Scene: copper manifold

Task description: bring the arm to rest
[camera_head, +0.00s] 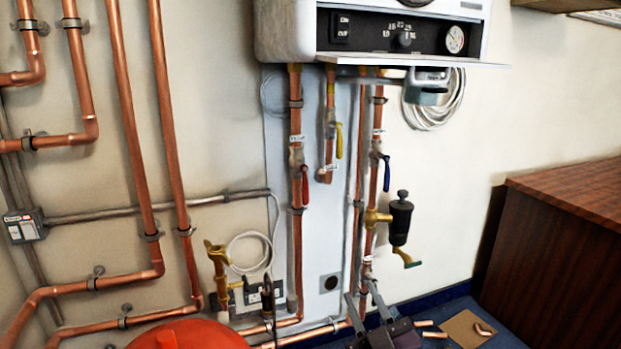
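My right gripper (359,289) is at the bottom of the head view, right of the middle. Its two grey fingers point up and stand apart, so it is open. It overlaps the lower end of a vertical copper pipe (371,215) in the picture; I cannot tell whether they touch. I see nothing held between the fingers. My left gripper does not show.
A white boiler (285,30) hangs above copper pipes with red (305,186), yellow (339,140) and blue (386,172) valve levers. A black filter (400,218) juts out right. A red rounded vessel (190,335) is low left. A wooden cabinet (550,260) stands right.

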